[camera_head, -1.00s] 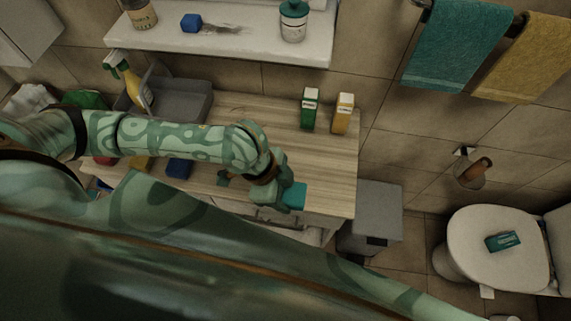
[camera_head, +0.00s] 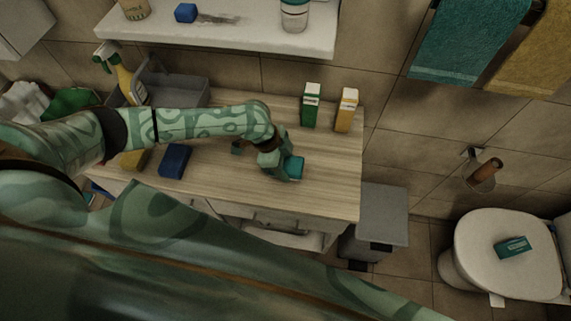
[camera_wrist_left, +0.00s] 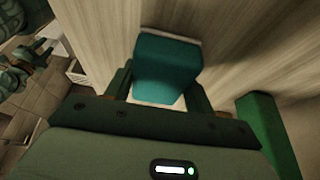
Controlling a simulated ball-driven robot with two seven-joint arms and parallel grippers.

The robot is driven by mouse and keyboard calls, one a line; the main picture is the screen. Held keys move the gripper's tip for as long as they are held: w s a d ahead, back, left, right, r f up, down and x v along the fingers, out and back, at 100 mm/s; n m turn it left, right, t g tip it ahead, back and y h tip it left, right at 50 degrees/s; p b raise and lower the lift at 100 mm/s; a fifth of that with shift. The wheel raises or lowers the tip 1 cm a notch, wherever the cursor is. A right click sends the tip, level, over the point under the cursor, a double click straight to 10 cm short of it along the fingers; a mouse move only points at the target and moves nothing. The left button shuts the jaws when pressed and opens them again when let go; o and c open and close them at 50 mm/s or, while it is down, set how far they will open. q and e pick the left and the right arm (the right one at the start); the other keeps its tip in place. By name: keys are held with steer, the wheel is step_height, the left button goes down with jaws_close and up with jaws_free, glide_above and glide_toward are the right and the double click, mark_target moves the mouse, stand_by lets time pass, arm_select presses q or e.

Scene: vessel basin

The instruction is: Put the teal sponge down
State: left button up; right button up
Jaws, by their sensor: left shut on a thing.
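The teal sponge (camera_head: 295,168) is at my left gripper (camera_head: 284,166), over the right part of the wooden counter top (camera_head: 325,185). In the left wrist view the teal sponge (camera_wrist_left: 167,68) sits between the two fingers of my left gripper (camera_wrist_left: 160,85), which is shut on it. A pale strip shows along its far edge. The sponge is at or close above the wood; I cannot tell whether it touches.
A green box (camera_head: 312,105) and a yellow box (camera_head: 346,110) stand at the counter's back right. A blue sponge (camera_head: 174,161) lies to the left. A grey caddy (camera_head: 180,93) stands behind my arm. A grey bin (camera_head: 380,215) stands right of the counter. Wood right of the sponge is clear.

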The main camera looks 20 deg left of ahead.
arm_select(q)
steer(key=shift+f, duration=0.2)
steer(key=o, duration=0.6)
steer(key=shift+c, duration=0.2)
steer(key=o, duration=0.3)
steer(key=shift+s, duration=0.1)
steer(key=shift+r, duration=0.25)
steer(key=p+v, duration=0.2)
steer(key=v, duration=0.9)
steer(key=shift+a+r+p, duration=0.3)
steer(key=shift+p, duration=0.05)
